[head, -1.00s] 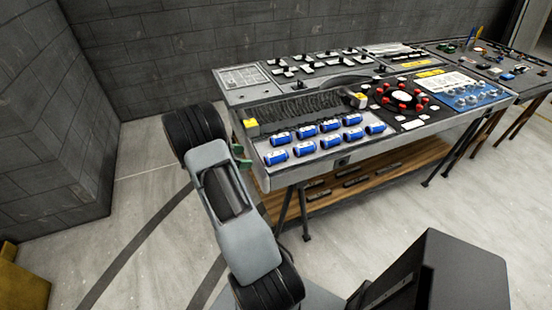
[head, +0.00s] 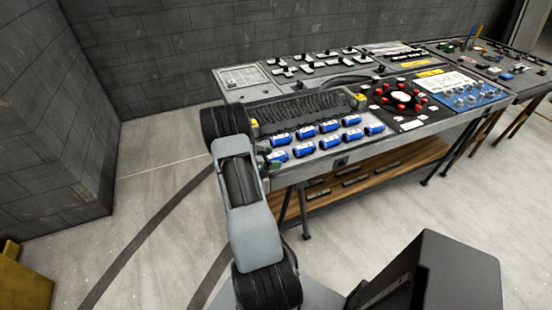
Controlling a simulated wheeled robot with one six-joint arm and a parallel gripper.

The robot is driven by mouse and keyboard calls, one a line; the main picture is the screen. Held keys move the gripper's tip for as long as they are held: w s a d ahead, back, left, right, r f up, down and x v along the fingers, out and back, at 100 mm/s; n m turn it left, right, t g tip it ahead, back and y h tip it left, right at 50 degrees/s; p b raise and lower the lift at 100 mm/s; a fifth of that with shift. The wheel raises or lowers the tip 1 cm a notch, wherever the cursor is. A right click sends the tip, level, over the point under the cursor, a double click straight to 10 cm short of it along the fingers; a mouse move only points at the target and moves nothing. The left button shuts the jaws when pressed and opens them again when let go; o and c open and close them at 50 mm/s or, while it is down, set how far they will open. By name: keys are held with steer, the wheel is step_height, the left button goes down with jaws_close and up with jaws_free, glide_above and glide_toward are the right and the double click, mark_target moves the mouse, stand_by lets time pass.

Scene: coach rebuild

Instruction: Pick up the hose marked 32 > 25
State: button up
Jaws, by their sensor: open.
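Several short blue hoses with white labels lie in two rows on the near left part of the workbench (head: 330,156). The front row runs from a hose at its left end (head: 278,155) to one at its right end (head: 374,128). The back row runs from one hose (head: 281,140) to another (head: 352,120). The labels are too small to read, so I cannot tell which hose is marked 32 > 25. My gripper (head: 268,163) is open, at the bench's left front corner beside the leftmost front hose. My arm hides most of it.
Behind the hoses is a dark ribbed strip (head: 300,110) with yellow end blocks. To the right are a black panel with red parts (head: 402,97) and a blue tray (head: 474,95). A wooden shelf (head: 395,160) lies below.

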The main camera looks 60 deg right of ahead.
steer(key=shift+s+d+f, duration=0.15)
steer(key=shift+d, duration=0.1)
steer(key=c, duration=1)
